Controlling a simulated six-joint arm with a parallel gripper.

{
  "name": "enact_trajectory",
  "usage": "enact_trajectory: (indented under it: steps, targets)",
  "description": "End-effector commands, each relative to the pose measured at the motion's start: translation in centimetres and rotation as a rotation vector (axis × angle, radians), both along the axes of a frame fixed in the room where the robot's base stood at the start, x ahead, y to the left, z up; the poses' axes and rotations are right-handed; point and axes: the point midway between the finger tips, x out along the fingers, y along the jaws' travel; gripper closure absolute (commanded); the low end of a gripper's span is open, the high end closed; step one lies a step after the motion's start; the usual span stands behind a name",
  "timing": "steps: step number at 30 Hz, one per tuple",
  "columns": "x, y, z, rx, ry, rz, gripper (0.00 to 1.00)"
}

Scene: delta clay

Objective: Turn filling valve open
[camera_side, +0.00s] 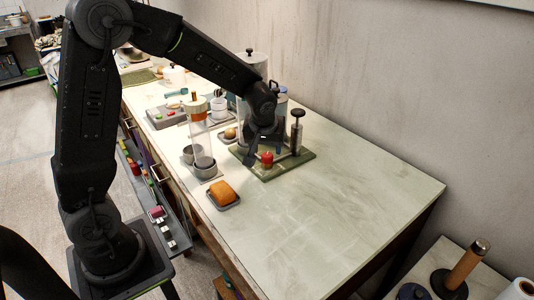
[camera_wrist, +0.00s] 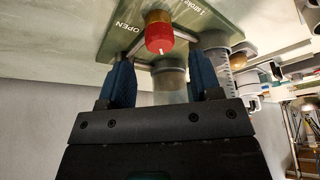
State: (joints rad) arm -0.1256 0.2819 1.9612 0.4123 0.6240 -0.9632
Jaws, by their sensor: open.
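The filling valve has a red knob (camera_side: 267,158) on the green base plate (camera_side: 303,164) of a dispenser. In the wrist view the red knob (camera_wrist: 159,38) has a small white mark and a brass collar (camera_wrist: 158,16). The word OPEN is printed on the plate (camera_wrist: 112,42), left of the knob. My gripper (camera_wrist: 160,62) is open, with its two blue fingers apart on either side of the knob's line and nothing seen between their pads. In the side view my gripper (camera_side: 262,145) is just above and beside the knob. I cannot tell whether a finger touches it.
A black-topped plunger post (camera_side: 297,130) stands at the plate's back right. An orange block on a grey tray (camera_side: 223,195) lies in front. The table's right side (camera_side: 350,190) is clear.

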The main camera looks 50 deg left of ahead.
Motion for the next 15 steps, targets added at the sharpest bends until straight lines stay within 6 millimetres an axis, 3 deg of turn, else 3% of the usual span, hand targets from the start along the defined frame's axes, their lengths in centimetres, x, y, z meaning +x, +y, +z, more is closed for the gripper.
enact_trajectory:
  steps: [6,15]
  targets:
    - [0.9,0.9,-2.9,0.000,0.000,0.000,0.42]
    - [1.2,1.2,-3.9,-0.001,-0.002,-0.001,0.42]
